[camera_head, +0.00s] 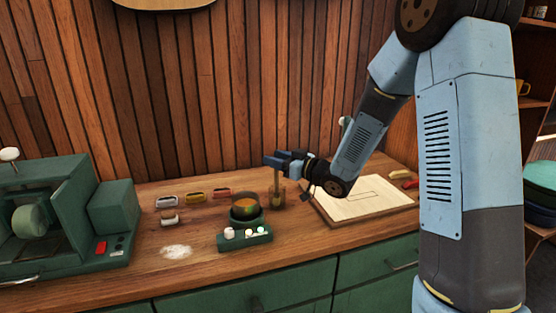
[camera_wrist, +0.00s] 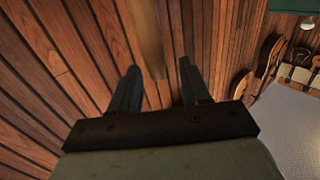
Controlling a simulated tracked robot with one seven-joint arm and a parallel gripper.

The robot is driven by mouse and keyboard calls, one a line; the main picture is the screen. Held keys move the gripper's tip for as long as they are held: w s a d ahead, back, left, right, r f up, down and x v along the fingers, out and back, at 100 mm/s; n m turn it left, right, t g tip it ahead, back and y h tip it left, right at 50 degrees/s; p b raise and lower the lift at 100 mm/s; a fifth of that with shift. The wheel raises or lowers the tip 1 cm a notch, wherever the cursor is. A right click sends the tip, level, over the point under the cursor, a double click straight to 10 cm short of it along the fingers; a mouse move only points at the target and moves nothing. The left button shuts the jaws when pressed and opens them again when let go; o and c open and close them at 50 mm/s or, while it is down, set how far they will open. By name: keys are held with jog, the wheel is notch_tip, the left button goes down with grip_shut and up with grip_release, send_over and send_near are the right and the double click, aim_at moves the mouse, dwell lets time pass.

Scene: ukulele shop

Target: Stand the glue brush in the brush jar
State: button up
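The brush jar (camera_head: 279,200) is a small brownish see-through jar on the workbench, right of the dark glue pot. A slim tan upright stick, which looks like the glue brush (camera_head: 276,178), stands with its lower end at or in the jar; I cannot tell if it rests on the bottom. My gripper (camera_head: 277,159) is at the top of the stick, above the jar. In the wrist view my two fingers (camera_wrist: 160,72) stand apart. A blurred tan strip (camera_wrist: 148,40), probably the brush handle, shows between them with gaps on both sides.
A dark pot (camera_head: 244,207) stands behind a green tray (camera_head: 245,237) with small white knobs. A board with a drawing (camera_head: 350,197) lies to the right. A green machine (camera_head: 60,225) fills the left. White powder (camera_head: 176,251) lies in front. A plank wall rises behind.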

jog(key=shift+o, duration=0.2)
jog(key=shift+d, duration=0.1)
jog(key=v, duration=1.3)
jog(key=shift+s+d, duration=0.2)
jog(key=shift+f, duration=0.1)
